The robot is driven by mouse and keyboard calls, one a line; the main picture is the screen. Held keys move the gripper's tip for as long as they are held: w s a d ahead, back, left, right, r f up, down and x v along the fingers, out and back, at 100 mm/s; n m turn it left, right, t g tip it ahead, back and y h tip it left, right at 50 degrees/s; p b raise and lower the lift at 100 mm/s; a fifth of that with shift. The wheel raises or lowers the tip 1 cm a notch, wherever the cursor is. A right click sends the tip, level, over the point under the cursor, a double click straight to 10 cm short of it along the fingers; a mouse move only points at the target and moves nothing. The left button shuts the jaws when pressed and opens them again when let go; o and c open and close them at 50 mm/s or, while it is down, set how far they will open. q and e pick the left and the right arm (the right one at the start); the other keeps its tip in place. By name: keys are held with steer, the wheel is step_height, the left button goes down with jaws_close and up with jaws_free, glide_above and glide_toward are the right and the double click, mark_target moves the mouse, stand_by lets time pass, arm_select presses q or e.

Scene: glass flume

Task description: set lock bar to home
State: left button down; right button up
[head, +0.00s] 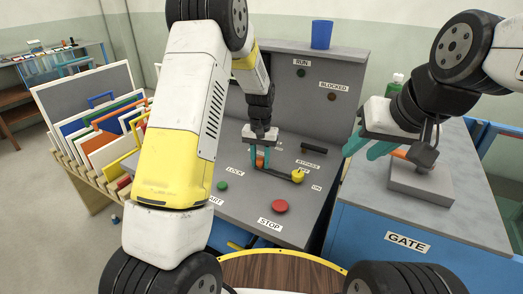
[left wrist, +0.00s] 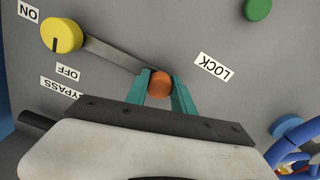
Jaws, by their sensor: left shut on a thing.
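The lock bar (left wrist: 112,55) is a flat grey bar on the sloping panel, with an orange knob (left wrist: 160,85) at one end. Its other end reaches the yellow knob (left wrist: 62,36). The bar also shows in the head view (head: 278,174). My left gripper (head: 260,160) is down at the panel, its teal fingers shut around the orange knob, near the LOCK label (left wrist: 213,67). I see no label reading home. My right gripper (head: 367,148) is open and empty, its teal fingers apart above the gate cabinet's left side.
A red STOP button (head: 280,207) and a green button (head: 222,186) sit on the panel. A black handle (head: 311,152) is beyond the bar. A grey gate block (head: 420,184) stands on the right cabinet. A blue cup (head: 321,34) stands on the console top.

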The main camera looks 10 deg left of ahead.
mark_target(261, 159)
arm_select(q)
steer(key=c, duration=1.1)
jaws_free()
steer(key=shift+s+d, duration=0.1)
steer(key=shift+d, duration=0.1)
steer(key=shift+o, duration=0.2)
step_height(261, 159, up, 7)
steer(key=shift+r, duration=0.4)
